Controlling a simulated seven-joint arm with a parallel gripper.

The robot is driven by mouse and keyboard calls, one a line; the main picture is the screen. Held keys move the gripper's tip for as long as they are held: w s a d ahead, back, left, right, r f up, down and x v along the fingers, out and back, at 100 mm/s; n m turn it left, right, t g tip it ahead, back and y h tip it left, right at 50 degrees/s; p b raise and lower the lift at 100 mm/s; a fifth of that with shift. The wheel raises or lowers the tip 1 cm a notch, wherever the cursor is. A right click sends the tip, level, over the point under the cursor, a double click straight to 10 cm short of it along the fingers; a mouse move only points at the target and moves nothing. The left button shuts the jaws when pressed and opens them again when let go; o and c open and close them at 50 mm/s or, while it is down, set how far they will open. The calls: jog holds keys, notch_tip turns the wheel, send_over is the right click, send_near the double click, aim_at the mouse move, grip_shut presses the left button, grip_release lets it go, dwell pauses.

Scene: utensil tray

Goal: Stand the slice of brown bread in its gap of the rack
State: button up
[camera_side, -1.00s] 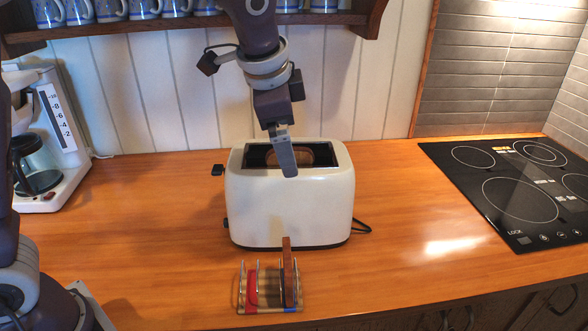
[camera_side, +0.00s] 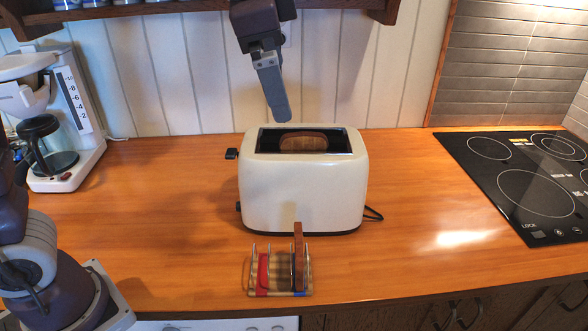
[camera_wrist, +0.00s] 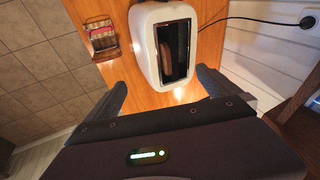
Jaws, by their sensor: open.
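A brown bread slice (camera_side: 303,142) sits in the slot of the cream toaster (camera_side: 300,192), its top edge showing; it also shows in the wrist view (camera_wrist: 166,45). The small rack (camera_side: 262,293) stands in front of the toaster, with thin wire dividers and red and blue marks on its base. A darker reddish-brown slice (camera_side: 298,255) stands upright in the rack, right of its middle. My gripper (camera_side: 278,112) is above the toaster, clear of the slice. In the wrist view its fingers (camera_wrist: 161,79) are spread apart with nothing between them.
A coffee maker (camera_side: 72,110) stands at the left and a black cooktop (camera_side: 530,180) at the right. A shelf (camera_side: 130,14) with cups hangs above. The toaster's lever (camera_side: 231,153) sticks out at its left. The counter (camera_side: 420,240) is clear right of the rack.

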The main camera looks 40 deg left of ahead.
aim_at(303, 132)
jog(key=s+a+f+n, duration=0.2)
jog(key=s+a+n, duration=0.1)
jog(key=s, duration=0.7)
jog(key=shift+s+a+n+t, duration=0.3)
jog(key=shift+a+n, duration=0.1)
jog(key=shift+a, duration=0.45)
jog(key=s+f+n, duration=0.1)
jog(key=s+f, duration=0.2)
jog(key=s+a+f+n, duration=0.1)
jog(key=s+f+n, duration=0.1)
jog(key=s, duration=0.2)
jog(key=s+f+n+h, duration=0.1)
jog(key=s+f+n, duration=0.1)
jog(key=s+f, duration=0.1)
jog(key=shift+s+a+f+t, duration=0.3)
jog(key=shift+s+f, duration=0.05)
jog(key=shift+s, duration=0.1)
jog(key=c, duration=0.4)
jog(key=shift+f, duration=0.1)
jog(key=c, duration=1)
jog(key=shift+o, duration=0.2)
